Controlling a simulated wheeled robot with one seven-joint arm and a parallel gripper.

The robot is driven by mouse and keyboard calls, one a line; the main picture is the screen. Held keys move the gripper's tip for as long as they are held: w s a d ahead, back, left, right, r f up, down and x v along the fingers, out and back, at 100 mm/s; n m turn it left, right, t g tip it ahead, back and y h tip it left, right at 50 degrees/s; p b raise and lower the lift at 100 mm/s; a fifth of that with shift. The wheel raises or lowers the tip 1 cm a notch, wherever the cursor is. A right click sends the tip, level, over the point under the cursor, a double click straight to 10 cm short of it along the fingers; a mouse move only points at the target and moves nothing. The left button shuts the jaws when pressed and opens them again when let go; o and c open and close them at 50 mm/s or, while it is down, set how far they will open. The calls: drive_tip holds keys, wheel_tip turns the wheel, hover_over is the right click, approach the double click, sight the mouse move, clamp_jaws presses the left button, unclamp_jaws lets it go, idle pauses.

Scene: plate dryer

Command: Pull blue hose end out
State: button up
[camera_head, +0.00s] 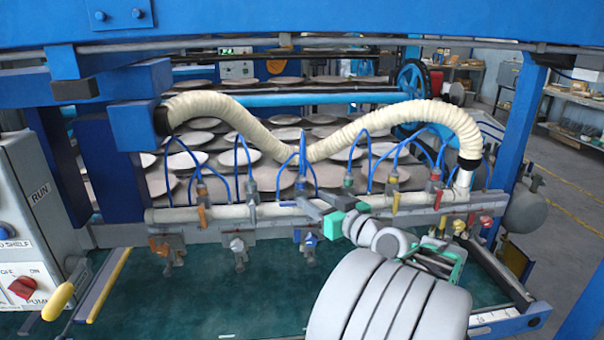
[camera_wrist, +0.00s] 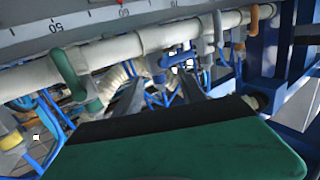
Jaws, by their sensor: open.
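Several thin blue hoses rise in loops from the valves along the pale manifold pipe (camera_head: 240,212). One blue hose (camera_head: 303,160) stands just behind my gripper (camera_head: 314,206), near the middle of the pipe. My gripper is open, with its grey fingers reaching left toward the pipe. In the wrist view my gripper (camera_wrist: 160,80) has its two fingers apart, with a valve and blue hose (camera_wrist: 157,98) showing between and beyond them. I cannot tell whether the fingers touch the hose. Which hose end the task means is not clear, and the hose ends are partly hidden by valves and fingers.
A thick cream corrugated hose (camera_head: 230,108) arches above the pipe. Coloured valve handles (camera_head: 202,216) line the pipe, with more valves (camera_head: 238,248) below it. Round plates (camera_head: 198,138) lie behind. A control box (camera_head: 30,230) stands at left and a blue post (camera_head: 515,140) at right.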

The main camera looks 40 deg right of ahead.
sight(304, 181)
drive_tip(key=r, duration=0.1)
drive_tip(key=r+t, duration=0.1)
drive_tip(key=shift+w+d+r, duration=0.15)
drive_tip(key=shift+d+r, duration=0.15)
drive_tip(key=w+p, duration=0.1)
drive_tip(key=w, duration=0.1)
drive_tip(key=w+p, duration=0.1)
drive_tip(key=w, duration=0.1)
drive_tip(key=w+p, duration=0.1)
drive_tip(key=w, duration=0.1)
drive_tip(key=shift+d, duration=0.35)
drive_tip(key=shift+w+d+f, duration=0.1)
drive_tip(key=shift+w+f, duration=0.05)
drive_tip(key=shift+w, duration=0.25)
clamp_jaws()
